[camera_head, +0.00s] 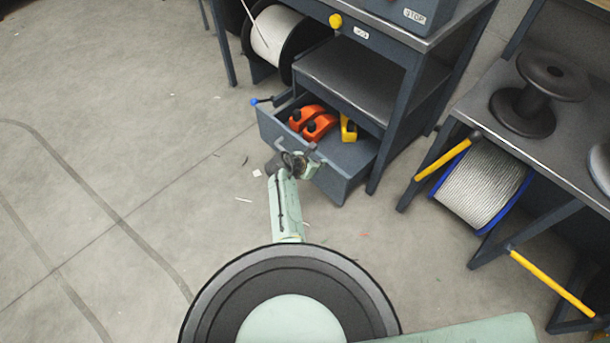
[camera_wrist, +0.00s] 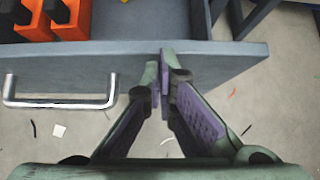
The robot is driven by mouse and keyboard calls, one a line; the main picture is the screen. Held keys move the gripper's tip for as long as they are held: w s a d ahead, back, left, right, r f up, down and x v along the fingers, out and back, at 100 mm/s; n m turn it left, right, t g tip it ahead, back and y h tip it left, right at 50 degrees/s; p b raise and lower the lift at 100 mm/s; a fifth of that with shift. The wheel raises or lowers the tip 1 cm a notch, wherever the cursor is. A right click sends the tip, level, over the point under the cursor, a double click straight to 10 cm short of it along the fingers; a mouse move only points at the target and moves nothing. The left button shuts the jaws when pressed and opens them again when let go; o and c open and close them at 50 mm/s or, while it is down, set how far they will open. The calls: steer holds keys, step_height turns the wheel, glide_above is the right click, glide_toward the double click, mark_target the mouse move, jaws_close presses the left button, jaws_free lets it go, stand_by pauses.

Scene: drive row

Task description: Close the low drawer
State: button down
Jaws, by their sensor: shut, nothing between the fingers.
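The low drawer (camera_head: 330,184) stands pulled out of the dark blue-grey cabinet in the head view. Two orange tools (camera_head: 312,122) and a yellow one (camera_head: 348,128) lie in it. In the wrist view its front panel (camera_wrist: 225,60) crosses the picture, with a silver bar handle (camera_wrist: 60,104) at the left. My gripper (camera_head: 292,160) is in front of the drawer and hides part of its front. In the wrist view the gripper's fingertips (camera_wrist: 165,68) are together and empty, at the panel to the right of the handle. I cannot tell whether they touch it.
A cable spool (camera_head: 275,35) stands left of the cabinet. A blue-tipped rod (camera_head: 256,101) sticks out near the drawer's left corner. On the right, a bench holds a black spool (camera_head: 530,95), with yellow bars (camera_head: 447,158) jutting out below. The floor at left is mostly clear.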

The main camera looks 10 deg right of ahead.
steer(key=w+d+b, duration=0.8)
steer(key=w+d, duration=0.4)
steer(key=d, duration=0.3)
steer(key=shift+d, duration=0.25)
steer(key=shift+w, duration=0.1)
